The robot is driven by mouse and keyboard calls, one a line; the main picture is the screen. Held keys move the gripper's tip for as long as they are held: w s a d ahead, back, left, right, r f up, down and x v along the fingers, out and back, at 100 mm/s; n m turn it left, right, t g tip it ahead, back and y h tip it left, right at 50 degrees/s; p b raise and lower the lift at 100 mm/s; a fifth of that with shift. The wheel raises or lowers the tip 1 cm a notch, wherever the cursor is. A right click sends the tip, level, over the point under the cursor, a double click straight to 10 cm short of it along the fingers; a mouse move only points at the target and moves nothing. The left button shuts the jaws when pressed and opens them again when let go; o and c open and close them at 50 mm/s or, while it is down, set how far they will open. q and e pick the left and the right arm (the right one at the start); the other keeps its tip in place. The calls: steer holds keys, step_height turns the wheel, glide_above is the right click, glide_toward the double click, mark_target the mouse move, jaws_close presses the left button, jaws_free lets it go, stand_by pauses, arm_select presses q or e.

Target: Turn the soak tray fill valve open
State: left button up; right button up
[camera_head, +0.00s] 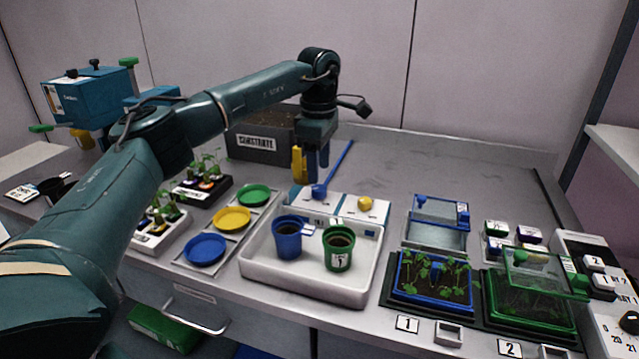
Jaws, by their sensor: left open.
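The white soak tray (262,270) stands near the front of the bench, with a blue pot (288,238) and a green pot (338,249) upright in it. Behind it are two white plates, one with a blue knob (319,190) and one with a yellow knob (365,203). I cannot read which is the fill valve. My left gripper (318,164) points down above and just behind the blue knob, apart from it. It is open with nothing seen between its fingers. A yellow upright piece shows beside the fingers. My right gripper is out of view.
A blue rod (339,168) slants behind the blue knob. Blue, yellow and green saucers (233,219) sit on a rack at left. A grey labelled bin (256,146) stands behind. Seedling trays (433,282) are at right. The back right bench is clear.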

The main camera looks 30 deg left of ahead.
mark_target(319, 188)
arm_select(q)
step_height(319, 188, down, 5)
steer(key=shift+r, duration=0.1)
stand_by(0.3)
steer(key=c, duration=1)
steer(key=shift+o, duration=0.2)
